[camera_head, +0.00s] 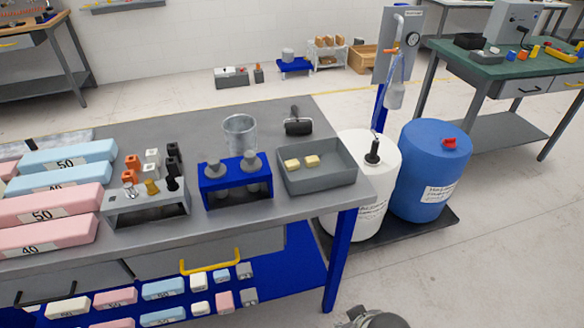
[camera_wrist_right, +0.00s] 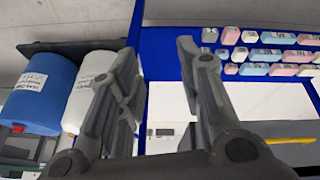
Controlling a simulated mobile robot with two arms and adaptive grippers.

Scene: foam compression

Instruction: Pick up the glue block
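Two small pale-yellow blocks, a left one (camera_head: 292,165) and a right one (camera_head: 312,161), lie in a shallow grey tray (camera_head: 322,182) at the right end of the workbench. They look like the glue blocks; no label is readable. My right gripper (camera_wrist_right: 158,53) is open in the right wrist view, with nothing between its fingers. The blocks are not seen in that view. At the bottom edge of the head view only a dark rounded part of my right arm shows, below and apart from the bench. My left gripper is not in view.
A blue rack (camera_head: 236,188) with a clear beaker (camera_head: 240,132) stands left of the tray, and a black-handled roller (camera_head: 298,122) behind it. White (camera_head: 368,190) and blue (camera_head: 430,170) drums stand right of the bench. Floor at front right is clear.

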